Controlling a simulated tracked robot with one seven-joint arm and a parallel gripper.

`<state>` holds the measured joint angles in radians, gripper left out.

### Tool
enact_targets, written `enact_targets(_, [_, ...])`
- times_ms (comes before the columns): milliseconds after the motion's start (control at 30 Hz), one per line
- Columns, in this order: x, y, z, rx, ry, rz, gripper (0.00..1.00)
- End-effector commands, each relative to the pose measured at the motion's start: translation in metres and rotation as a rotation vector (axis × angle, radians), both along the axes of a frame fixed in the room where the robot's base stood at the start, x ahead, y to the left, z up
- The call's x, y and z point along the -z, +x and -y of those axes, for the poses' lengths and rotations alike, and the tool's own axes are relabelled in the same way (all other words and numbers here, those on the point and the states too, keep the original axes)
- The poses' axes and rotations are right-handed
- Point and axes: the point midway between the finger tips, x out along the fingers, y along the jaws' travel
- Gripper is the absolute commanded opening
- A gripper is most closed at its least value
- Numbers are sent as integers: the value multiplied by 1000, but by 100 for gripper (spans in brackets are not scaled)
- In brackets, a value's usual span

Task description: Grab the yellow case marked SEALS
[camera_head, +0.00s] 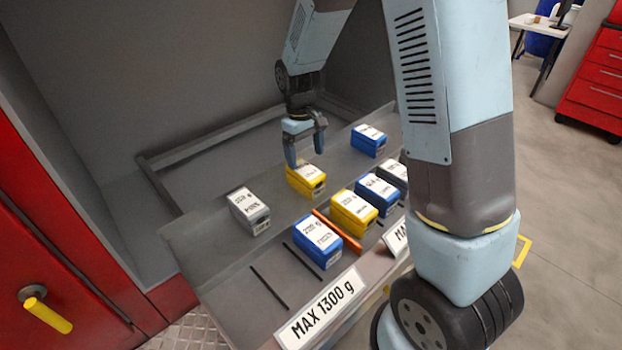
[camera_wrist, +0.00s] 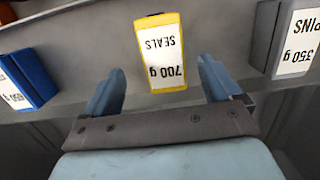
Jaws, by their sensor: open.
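The yellow case marked SEALS (camera_wrist: 160,52) shows in the wrist view with a white label reading SEALS 700 g, upside down in the picture. It sits on the grey shelf, and in the head view it is the rear yellow case (camera_head: 306,179). My gripper (camera_head: 306,150) is open just above and behind this case. In the wrist view the two fingers of my gripper (camera_wrist: 160,88) stand on either side of the case's near end with gaps, empty. I cannot tell the exact height between fingertips and case.
A grey case marked PINS (camera_wrist: 296,40) and a blue case (camera_wrist: 27,80) flank it. In the head view, another yellow case (camera_head: 352,210), a blue case (camera_head: 318,240) and an orange divider (camera_head: 336,231) are nearer. A sign (camera_head: 322,308) reads MAX 1300 g.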

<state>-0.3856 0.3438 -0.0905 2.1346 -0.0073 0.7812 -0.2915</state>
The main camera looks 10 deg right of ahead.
Motion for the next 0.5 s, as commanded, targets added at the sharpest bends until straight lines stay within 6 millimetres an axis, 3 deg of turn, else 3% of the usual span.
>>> enact_targets(100, [17,-2,1,0,-1,-1,92])
enact_targets(367, [32,-3,1,1,0,0,92])
enact_targets(500, [48,-2,0,3,-1,-2,92])
